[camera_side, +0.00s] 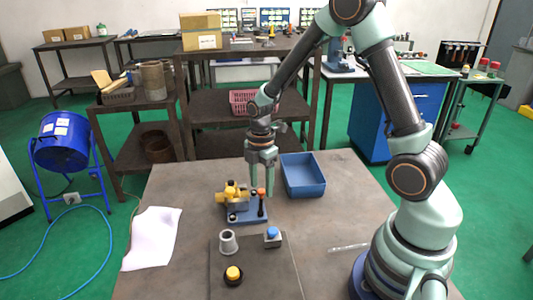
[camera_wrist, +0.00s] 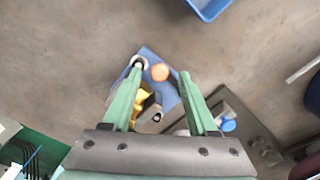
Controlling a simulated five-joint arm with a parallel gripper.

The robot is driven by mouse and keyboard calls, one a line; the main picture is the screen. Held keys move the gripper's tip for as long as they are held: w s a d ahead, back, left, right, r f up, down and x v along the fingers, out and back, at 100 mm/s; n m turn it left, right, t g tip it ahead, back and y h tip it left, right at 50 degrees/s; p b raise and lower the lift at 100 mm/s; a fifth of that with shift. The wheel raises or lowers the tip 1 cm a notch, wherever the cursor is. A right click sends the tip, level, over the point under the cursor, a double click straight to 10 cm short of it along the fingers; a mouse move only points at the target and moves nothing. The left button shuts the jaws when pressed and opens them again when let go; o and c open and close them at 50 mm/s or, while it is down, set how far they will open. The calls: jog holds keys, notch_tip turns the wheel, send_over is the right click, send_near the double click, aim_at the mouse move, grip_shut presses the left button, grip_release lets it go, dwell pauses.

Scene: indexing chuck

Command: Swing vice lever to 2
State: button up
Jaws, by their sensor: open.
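The vice (camera_side: 236,194) has a yellow body on a blue base plate (camera_side: 246,216) and stands on the table. Its lever (camera_side: 261,206) is dark with an orange knob and stands roughly upright at the right of the vice. My gripper (camera_side: 261,192) points down over the lever, with its fingers apart. In the wrist view, the orange knob (camera_wrist: 160,72) lies between the two open fingertips (camera_wrist: 161,68), and no grip on it shows. The yellow vice body (camera_wrist: 142,100) is partly hidden by the left finger. I cannot read any position numbers.
An empty blue bin (camera_side: 303,176) stands behind and right of the vice. A dark board (camera_side: 270,278) in front carries a grey cone (camera_side: 228,242), a yellow button (camera_side: 233,274) and a blue-topped block (camera_side: 272,236). White paper (camera_side: 152,238) lies at left.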

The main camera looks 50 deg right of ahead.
jog(key=shift+f, duration=0.5)
grip_shut()
jog(key=shift+r, duration=0.1)
dwell(1.1)
